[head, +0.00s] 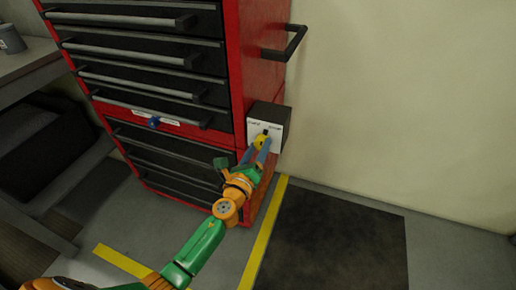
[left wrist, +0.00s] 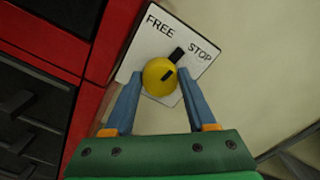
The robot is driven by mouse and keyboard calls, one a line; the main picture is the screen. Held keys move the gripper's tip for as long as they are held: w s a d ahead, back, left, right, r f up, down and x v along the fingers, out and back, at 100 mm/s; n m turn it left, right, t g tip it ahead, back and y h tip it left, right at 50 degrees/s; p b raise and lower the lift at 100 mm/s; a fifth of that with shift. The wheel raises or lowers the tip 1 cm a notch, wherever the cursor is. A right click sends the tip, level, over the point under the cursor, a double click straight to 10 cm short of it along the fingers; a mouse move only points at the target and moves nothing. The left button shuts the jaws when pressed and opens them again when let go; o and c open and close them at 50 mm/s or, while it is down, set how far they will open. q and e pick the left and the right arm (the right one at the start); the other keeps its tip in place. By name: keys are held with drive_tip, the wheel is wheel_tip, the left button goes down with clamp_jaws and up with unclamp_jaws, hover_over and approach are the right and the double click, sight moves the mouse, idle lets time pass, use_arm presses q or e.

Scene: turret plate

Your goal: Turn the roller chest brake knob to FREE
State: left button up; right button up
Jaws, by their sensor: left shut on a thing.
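The brake knob is yellow with a black pointer and sits on a white-faced panel on the side of the red roller chest (head: 232,60). The knob (head: 261,142) also shows in the left wrist view (left wrist: 158,78). The panel (left wrist: 143,52) carries the words FREE and STOP. The black pointer (left wrist: 178,55) points between the two words, nearer STOP. My left gripper (head: 262,147) has its blue fingers on both sides of the knob and is shut on it; the fingers also show in the left wrist view (left wrist: 160,82). My right gripper is not in view.
A black handle (head: 290,45) juts from the chest's side above the knob's box. A blue knob (head: 154,122) is on the chest front. Yellow floor tape (head: 262,240) and a dark mat (head: 340,245) lie on the floor. The pale wall is to the right.

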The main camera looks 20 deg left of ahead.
use_arm(q)
drive_tip(key=n, duration=0.5)
drive_tip(key=shift+n+b, duration=0.3)
drive_tip(key=n, duration=0.4)
drive_tip(key=shift+r+n, duration=0.1)
drive_tip(key=shift+n, duration=0.3)
drive_tip(key=o, duration=0.9)
drive_tip(key=shift+r, duration=0.1)
drive_tip(key=o, duration=0.5)
drive_tip(key=shift+w+d, duration=0.1)
drive_tip(key=shift+d, duration=0.1)
drive_tip(key=shift+c, duration=0.2)
drive_tip(key=shift+f, duration=0.2)
drive_tip(key=s, duration=0.7)
drive_tip(key=shift+a+r, duration=0.15)
